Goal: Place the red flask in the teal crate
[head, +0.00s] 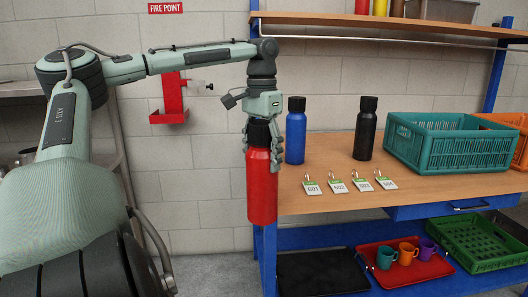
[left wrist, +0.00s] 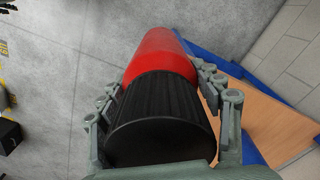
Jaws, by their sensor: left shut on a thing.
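The red flask (head: 262,188) has a black cap and hangs upright in the head view, in front of the table's left end. My left gripper (head: 262,140) is shut on it around the cap and upper body. In the left wrist view the red flask (left wrist: 160,58) shows between the fingers of my left gripper (left wrist: 160,100), its black cap nearest the camera. The teal crate (head: 450,148) stands on the right part of the wooden table; its inside is mostly hidden by its front wall. My right gripper is not in view.
A blue flask (head: 296,135) and a black flask (head: 366,132) stand on the table (head: 325,160) between my left gripper and the crate. Several numbered tags (head: 337,186) lie along the front. An orange crate (head: 515,125) is behind right. A shelf (head: 400,25) runs above.

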